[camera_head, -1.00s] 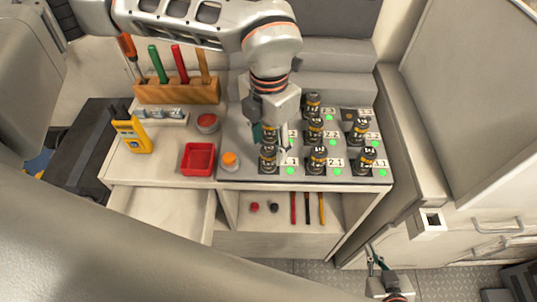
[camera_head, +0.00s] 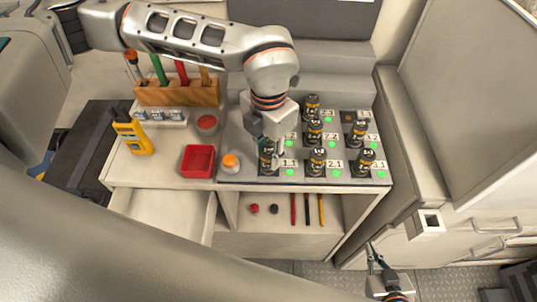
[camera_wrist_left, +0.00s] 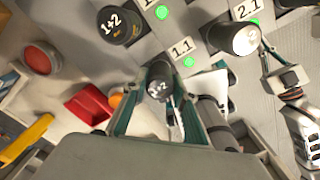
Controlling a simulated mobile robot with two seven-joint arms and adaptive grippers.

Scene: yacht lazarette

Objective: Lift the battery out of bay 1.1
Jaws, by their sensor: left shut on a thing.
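The battery in bay 1.1 (camera_head: 267,165) is a dark cylinder with pale markings, at the front left of the grey battery panel (camera_head: 240,145). A green light glows beside the 1.1 label. My right gripper (camera_head: 375,258) is empty, its fingers apart, low at the front right, away from the panel.
Several similar batteries stand in neighbouring bays, the closest in 2.1 (camera_head: 316,162). An orange button (camera_head: 231,162), a red tray (camera_head: 197,160) and a yellow meter (camera_head: 133,137) lie to the left. An open drawer (camera_head: 165,212) and a shelf with tools are below.

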